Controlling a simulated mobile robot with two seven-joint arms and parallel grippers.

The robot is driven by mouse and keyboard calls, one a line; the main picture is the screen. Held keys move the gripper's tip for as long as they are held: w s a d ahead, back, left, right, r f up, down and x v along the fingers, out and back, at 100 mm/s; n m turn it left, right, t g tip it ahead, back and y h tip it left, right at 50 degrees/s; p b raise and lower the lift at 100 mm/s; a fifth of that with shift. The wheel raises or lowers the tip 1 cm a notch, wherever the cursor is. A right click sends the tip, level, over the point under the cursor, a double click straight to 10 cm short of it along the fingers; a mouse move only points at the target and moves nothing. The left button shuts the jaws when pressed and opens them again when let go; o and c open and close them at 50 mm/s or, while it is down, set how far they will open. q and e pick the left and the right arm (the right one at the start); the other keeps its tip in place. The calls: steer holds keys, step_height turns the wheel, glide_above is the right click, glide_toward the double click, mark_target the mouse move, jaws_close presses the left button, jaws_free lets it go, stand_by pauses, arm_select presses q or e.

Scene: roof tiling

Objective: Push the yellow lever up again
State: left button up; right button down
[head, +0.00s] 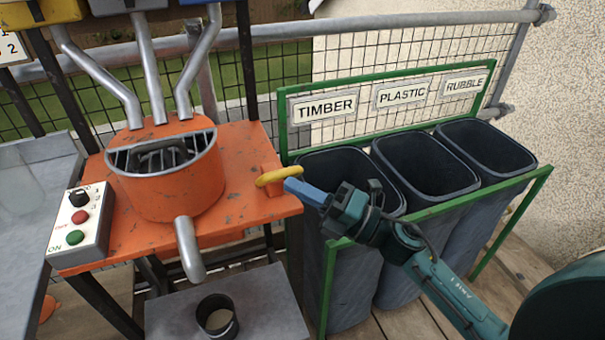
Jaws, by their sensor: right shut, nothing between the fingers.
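The yellow lever (279,175) sticks out from the right side of the orange machine table (245,150), pointing right and slightly up. My right gripper (290,184) is shut and empty, with its blue fingertips at the lever's outer end, touching or very close to it; I cannot tell which. An orange mixing tub (170,190) with a grille sits on the table, with a grey spout (190,250) at its front. My left gripper is not in view.
A control box (78,225) with a black knob and red and green buttons is at left. A black cup (216,315) stands on a grey platform (265,300) below the spout. Bins labelled timber (340,270), plastic (425,165) and rubble (490,145) stand in a green frame at right.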

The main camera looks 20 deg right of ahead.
mark_target(297, 168)
steer(key=w+r+m+h+p, duration=0.1)
steer(key=p, duration=0.3)
steer(key=w+r+m+p, duration=0.1)
steer(key=r+p, duration=0.1)
steer(key=p, duration=0.1)
steer(key=shift+w+g+h+p, duration=0.1)
steer(key=shift+g+h+p, duration=0.2)
steer(key=shift+h+p, duration=0.1)
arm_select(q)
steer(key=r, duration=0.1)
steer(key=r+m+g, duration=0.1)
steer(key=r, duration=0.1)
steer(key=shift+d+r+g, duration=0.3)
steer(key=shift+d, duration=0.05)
arm_select(e)
steer(key=shift+w+r+m, duration=0.1)
steer(key=shift+r+m, duration=0.05)
steer(key=shift+m, duration=0.15)
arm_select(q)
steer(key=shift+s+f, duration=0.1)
arm_select(e)
steer(key=shift+d, duration=0.1)
